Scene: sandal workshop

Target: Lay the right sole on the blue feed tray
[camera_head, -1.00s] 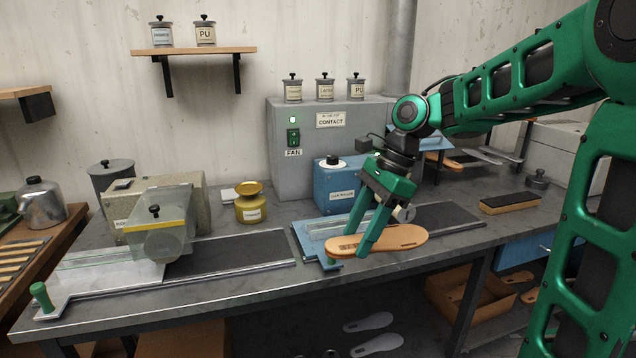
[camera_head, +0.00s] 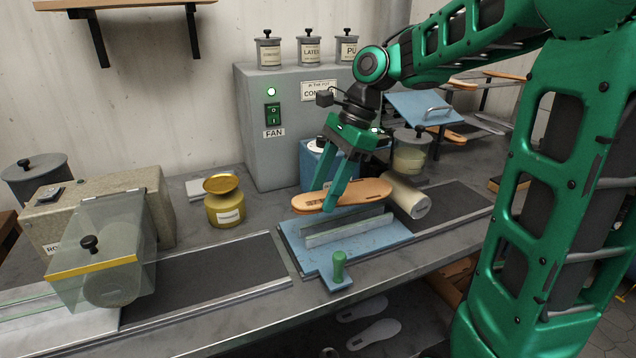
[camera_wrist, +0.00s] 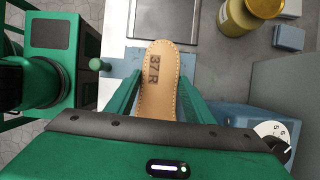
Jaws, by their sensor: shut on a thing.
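The tan sole (camera_head: 362,193) is held between the green fingers of my gripper (camera_head: 333,198), which is shut on it. In the wrist view the sole (camera_wrist: 160,78) shows the mark "37R" and stitch holes along its edge. In the head view it lies roughly level above the back part of the blue feed tray (camera_head: 370,240), seemingly apart from it. The tray has raised rails on top and a green knob (camera_head: 338,268) at its front. In the wrist view the fingers flank the sole, and the tray is mostly hidden beneath.
A roller (camera_head: 408,196) and dark belt (camera_head: 450,207) lie right of the tray. A yellow pot (camera_head: 224,202) stands left, before the grey fan box (camera_head: 290,130). A clear-covered machine (camera_head: 100,245) stands further left. The dark belt (camera_head: 215,285) between is bare.

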